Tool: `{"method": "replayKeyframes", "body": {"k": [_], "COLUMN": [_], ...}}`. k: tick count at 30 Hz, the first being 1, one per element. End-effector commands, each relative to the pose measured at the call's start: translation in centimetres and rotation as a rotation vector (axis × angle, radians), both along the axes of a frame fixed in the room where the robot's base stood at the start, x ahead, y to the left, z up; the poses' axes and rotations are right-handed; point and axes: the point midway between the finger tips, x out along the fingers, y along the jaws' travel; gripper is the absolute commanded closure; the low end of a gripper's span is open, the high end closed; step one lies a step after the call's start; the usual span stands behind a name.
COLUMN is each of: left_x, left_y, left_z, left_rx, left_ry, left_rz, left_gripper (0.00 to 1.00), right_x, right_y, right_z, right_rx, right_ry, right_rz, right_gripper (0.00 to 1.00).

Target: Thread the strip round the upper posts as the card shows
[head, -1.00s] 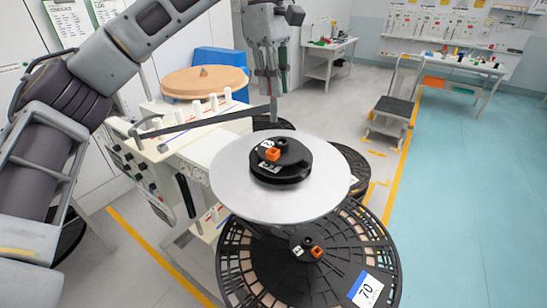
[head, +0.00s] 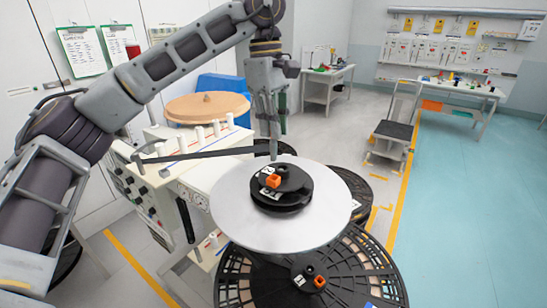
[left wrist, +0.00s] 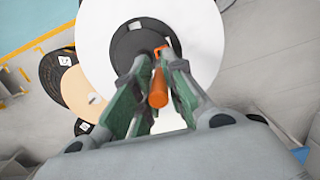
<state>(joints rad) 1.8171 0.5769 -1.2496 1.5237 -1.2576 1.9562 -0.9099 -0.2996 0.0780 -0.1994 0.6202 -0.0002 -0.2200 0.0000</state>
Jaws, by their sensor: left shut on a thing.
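A dark strip (head: 205,154) runs almost level from a small arm on the left of the rewind station (head: 185,175) to my left gripper (head: 273,148). The upper posts (head: 200,135) are several white pegs in a row on the station top. The strip passes across their near side in the head view; I cannot tell whether it touches them. My left gripper points down behind the silver disc and is shut. In the left wrist view, an orange piece (left wrist: 158,92) shows between its fingers (left wrist: 150,95). My right gripper is out of view.
A silver disc (head: 235,215) with a black hub (head: 282,190) stands right of the station. Black reels (head: 350,265) lie below it. A wooden disc (head: 205,107) sits behind the posts. Clipboards (head: 82,50) hang on the wall. The floor at right (head: 470,210) is clear.

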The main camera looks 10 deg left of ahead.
Motion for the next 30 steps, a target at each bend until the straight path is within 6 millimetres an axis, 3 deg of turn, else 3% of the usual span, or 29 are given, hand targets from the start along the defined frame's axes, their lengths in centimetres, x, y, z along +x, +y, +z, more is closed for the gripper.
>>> {"method": "replayKeyframes", "body": {"k": [6,21,30], "left_x": [0.0,0.0,0.0], "left_y": [0.0,0.0,0.0], "left_z": [-2.7,-3.5,-6.3], "left_rx": [-0.001,-0.001,0.000], "left_ry": [0.001,-0.001,0.000], "left_rz": [0.001,0.000,0.001], "left_gripper": [1.00,1.00,1.00], "right_x": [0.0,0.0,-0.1], "right_y": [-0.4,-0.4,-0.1], "right_z": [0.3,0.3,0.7], "right_rx": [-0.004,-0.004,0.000], "right_ry": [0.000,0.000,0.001], "right_rz": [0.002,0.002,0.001], "right_gripper": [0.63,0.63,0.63]}}
